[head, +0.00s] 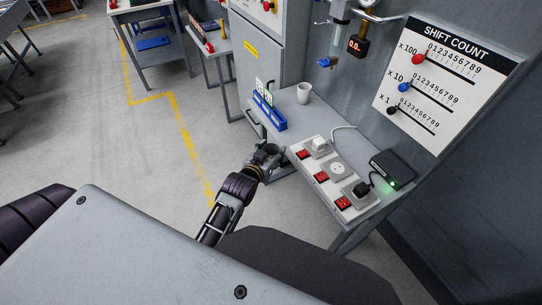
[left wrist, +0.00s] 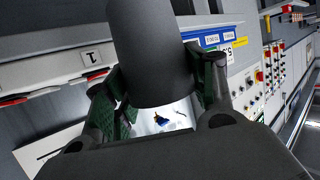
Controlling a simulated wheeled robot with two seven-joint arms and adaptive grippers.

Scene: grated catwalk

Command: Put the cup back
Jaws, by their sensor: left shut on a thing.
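In the left wrist view, my left gripper (left wrist: 160,95) is shut on a dark grey cylinder (left wrist: 150,50) with a rounded lower edge. I cannot tell whether this cylinder is a cup. In the head view, it is small and hard to make out. My right gripper is not in view.
A blue rack (head: 268,112) with upright cards stands close to the gripper. A socket panel with red switches (head: 335,173) and a black box with a green light (head: 392,169) take up the right of the bench.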

